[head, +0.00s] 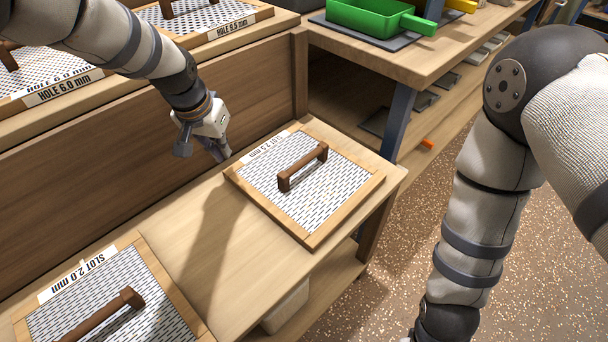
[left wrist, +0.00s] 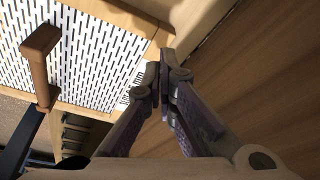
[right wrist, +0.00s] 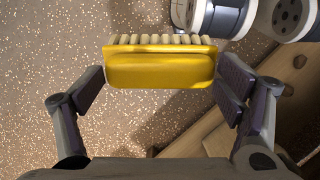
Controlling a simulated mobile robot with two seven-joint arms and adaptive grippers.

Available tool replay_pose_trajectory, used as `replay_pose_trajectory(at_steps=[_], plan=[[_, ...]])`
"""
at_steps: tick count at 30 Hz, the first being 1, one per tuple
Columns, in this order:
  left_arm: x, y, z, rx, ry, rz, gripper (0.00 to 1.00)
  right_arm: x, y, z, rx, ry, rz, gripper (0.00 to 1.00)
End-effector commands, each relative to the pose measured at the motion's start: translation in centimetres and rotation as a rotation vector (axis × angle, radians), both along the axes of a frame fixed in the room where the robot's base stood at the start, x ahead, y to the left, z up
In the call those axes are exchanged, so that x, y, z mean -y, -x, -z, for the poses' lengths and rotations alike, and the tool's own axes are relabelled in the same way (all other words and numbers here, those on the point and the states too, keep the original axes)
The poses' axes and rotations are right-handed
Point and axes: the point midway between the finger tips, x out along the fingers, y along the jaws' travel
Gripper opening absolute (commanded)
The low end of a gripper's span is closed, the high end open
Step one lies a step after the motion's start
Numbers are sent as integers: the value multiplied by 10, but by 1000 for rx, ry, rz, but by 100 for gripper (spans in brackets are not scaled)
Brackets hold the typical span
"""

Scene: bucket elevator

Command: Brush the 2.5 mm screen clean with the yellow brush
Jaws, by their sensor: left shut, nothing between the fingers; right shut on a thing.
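The slotted screen (head: 335,195), its label seemingly reading SLOT 2.5 mm upside down, lies flat on the lower wooden bench with a brown handle (head: 303,167) across it. It also shows at the upper left of the left wrist view (left wrist: 95,60). My left gripper (head: 222,155) is shut and empty, just off the screen's labelled left corner; its fingertips meet in the left wrist view (left wrist: 160,82). My right gripper (right wrist: 162,75) is shut on the yellow brush (right wrist: 160,70), its pale bristles facing the top of the right wrist view. The head view does not show this gripper or the brush.
A SLOT 2.0 mm screen (head: 130,300) lies on the same bench at lower left. HOLE 6.0 mm (head: 40,72) and HOLE 9.5 mm (head: 215,18) screens lie on the raised shelf. A green scoop (head: 370,16) stands on the back table. Speckled floor (head: 390,270) is open at right.

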Motion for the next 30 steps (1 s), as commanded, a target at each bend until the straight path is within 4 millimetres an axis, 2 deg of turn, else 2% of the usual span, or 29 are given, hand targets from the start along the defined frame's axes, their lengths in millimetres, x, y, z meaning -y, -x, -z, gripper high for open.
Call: replay_pose_trajectory(at_steps=[30], plan=[[0, 0, 21, 0, 0, 0, 0, 0, 3, 8, -11, 0, 0, 64]])
